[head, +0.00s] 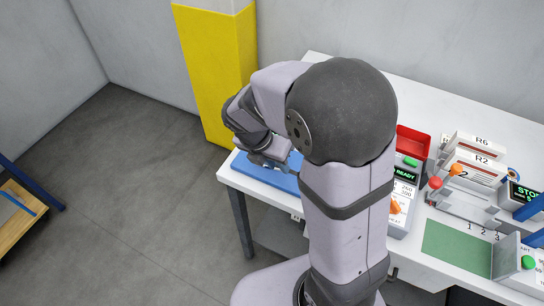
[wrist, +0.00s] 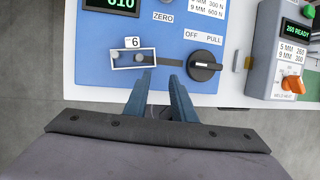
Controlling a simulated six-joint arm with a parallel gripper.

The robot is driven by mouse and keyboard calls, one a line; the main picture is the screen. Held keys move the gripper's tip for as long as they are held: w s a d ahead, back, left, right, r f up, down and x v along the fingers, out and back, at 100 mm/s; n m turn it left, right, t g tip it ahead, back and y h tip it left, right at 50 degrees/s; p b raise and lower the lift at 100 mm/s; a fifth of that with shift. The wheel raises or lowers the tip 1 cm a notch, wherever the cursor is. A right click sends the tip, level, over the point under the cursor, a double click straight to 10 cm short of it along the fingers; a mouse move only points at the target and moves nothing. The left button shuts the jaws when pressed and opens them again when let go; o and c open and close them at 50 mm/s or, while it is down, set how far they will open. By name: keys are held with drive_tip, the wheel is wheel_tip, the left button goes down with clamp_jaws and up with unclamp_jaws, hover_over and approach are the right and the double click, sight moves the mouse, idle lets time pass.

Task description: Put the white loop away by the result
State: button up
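In the wrist view a white rectangular loop (wrist: 120,67) with a tag marked 6 lies on a blue tester panel (wrist: 100,42). A small grey pin shows inside its right end. My gripper (wrist: 162,74) points at the panel with its two blue fingers apart and nothing visible between them. The left fingertip is at the loop's lower right corner; I cannot tell whether they touch. The display (wrist: 110,4) above is cut off by the frame edge and seems to read 610. In the head view my arm hides most of the blue tester (head: 268,175).
An OFF/PULL knob (wrist: 203,66) stands just right of the fingers. A grey unit (wrist: 262,60) with an orange knob is further right. The table (head: 330,70) also holds a red bin (head: 413,142), labelled racks (head: 474,165) and a green mat (head: 457,247). A yellow pillar (head: 215,70) stands behind.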

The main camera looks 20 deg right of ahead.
drive_tip(key=w+r+n+t+y, duration=0.1)
drive_tip(key=w+r+n+t, duration=0.1)
drive_tip(key=w+r, duration=0.25)
drive_tip(key=shift+a+x, duration=0.15)
drive_tip(key=shift+x, duration=1.15)
drive_tip(key=shift+a+x, duration=0.2)
drive_tip(key=shift+x, duration=1.1)
drive_tip(key=shift+a+x, duration=0.15)
drive_tip(key=shift+x, duration=1.15)
drive_tip(key=shift+w+f, duration=0.1)
drive_tip(key=shift+w, duration=0.1)
clamp_jaws()
